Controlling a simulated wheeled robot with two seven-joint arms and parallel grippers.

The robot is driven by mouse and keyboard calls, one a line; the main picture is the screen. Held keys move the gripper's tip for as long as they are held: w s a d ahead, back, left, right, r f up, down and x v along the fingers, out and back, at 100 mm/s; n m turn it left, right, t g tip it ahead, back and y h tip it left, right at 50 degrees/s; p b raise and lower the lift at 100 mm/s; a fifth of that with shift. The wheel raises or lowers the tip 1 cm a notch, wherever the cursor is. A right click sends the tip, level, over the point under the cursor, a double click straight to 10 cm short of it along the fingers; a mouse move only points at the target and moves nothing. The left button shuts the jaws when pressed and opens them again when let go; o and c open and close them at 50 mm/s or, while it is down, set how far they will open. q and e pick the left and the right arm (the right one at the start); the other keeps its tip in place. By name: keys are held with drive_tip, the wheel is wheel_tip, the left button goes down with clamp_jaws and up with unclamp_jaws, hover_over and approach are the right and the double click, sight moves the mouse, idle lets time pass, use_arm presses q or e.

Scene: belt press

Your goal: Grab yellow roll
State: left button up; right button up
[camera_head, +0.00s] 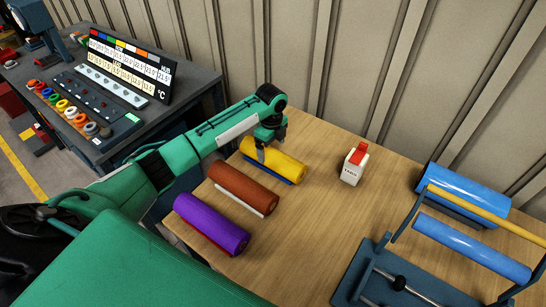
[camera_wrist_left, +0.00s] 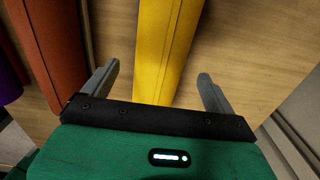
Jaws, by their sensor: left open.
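The yellow roll (camera_head: 276,162) lies on the wooden table in the head view, farthest back of three rolls in a row, with a blue piece under it. My left gripper (camera_head: 262,153) is over its left part. In the left wrist view the yellow roll (camera_wrist_left: 168,50) runs between the two open fingers of my left gripper (camera_wrist_left: 158,82), with a gap on each side. I cannot tell how far above the roll the fingertips are. My right gripper is not in view.
A brown roll (camera_head: 243,187) and a purple roll (camera_head: 211,223) lie nearer on the wooden table (camera_head: 310,215). A white box with a red top (camera_head: 354,163) stands to the right. A blue press (camera_head: 405,285) with blue rollers fills the right side.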

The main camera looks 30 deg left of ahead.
sight(273, 151)
use_arm(q)
drive_tip(key=shift+s+d+f+p, duration=0.1)
drive_tip(key=shift+d+f+p, duration=0.05)
drive_tip(key=shift+f+p, duration=0.7)
wheel_tip(273, 151, down, 3)
drive_tip(key=shift+r, duration=0.2)
drive_tip(key=shift+f, duration=0.35)
drive_tip(key=shift+c, duration=0.4)
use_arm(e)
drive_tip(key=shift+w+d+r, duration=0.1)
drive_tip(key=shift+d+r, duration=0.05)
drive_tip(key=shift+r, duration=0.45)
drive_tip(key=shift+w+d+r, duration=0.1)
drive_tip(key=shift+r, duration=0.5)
use_arm(q)
drive_tip(key=c, duration=1.5)
drive_tip(key=shift+r, duration=0.15)
drive_tip(key=shift+c, duration=1.3)
drive_tip(key=shift+w, duration=0.2)
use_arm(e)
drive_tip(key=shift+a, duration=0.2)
use_arm(q)
drive_tip(key=shift+r, duration=0.1)
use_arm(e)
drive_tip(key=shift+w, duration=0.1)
